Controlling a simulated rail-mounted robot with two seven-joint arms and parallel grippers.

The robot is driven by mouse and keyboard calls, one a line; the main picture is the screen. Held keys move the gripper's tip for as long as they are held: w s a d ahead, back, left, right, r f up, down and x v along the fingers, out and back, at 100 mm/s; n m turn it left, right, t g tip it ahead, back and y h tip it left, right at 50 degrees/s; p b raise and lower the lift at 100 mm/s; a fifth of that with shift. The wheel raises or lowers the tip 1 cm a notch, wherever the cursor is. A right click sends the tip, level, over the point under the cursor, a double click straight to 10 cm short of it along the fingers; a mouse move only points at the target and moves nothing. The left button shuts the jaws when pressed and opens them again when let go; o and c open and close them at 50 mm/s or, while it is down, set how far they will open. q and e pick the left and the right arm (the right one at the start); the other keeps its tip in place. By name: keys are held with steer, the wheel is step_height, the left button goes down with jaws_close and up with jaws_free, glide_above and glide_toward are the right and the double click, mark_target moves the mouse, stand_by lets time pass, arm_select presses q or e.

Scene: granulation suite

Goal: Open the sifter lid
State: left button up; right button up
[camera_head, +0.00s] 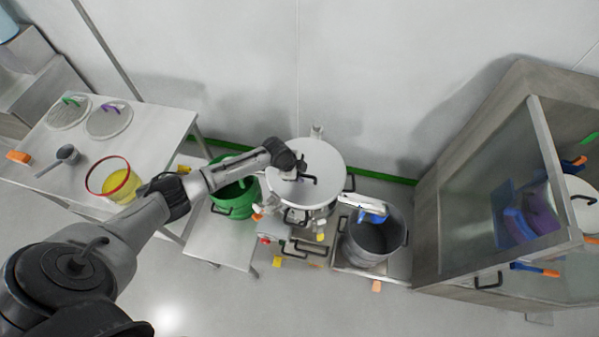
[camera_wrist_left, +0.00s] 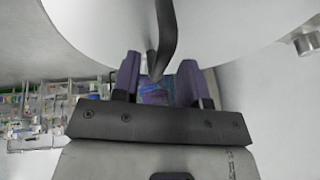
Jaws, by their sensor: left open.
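The sifter (camera_head: 318,212) stands at the centre of the head view, with its round pale grey lid (camera_head: 325,160) lying flat on top. A dark bar handle (camera_head: 305,179) stands on the lid. My left gripper (camera_head: 295,171) is at the left part of the lid, next to the handle; its fingertips are hard to make out there. In the left wrist view, the purple fingers of my left gripper (camera_wrist_left: 160,82) are open. The dark handle (camera_wrist_left: 165,38) reaches down between them, with a visible gap on each side. The lid (camera_wrist_left: 95,25) fills the top of that view. My right gripper is not in view.
A green drum (camera_head: 235,198) stands left of the sifter and a grey pot (camera_head: 371,240) to its right, beneath the spout. A bench (camera_head: 150,127) with sieves, a scoop and a yellow container is at left. A glass-fronted cabinet (camera_head: 470,190) stands at right.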

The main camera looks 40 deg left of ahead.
arm_select(q)
jaws_close()
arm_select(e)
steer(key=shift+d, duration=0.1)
arm_select(q)
steer(key=shift+d, duration=0.1)
stand_by(0.3)
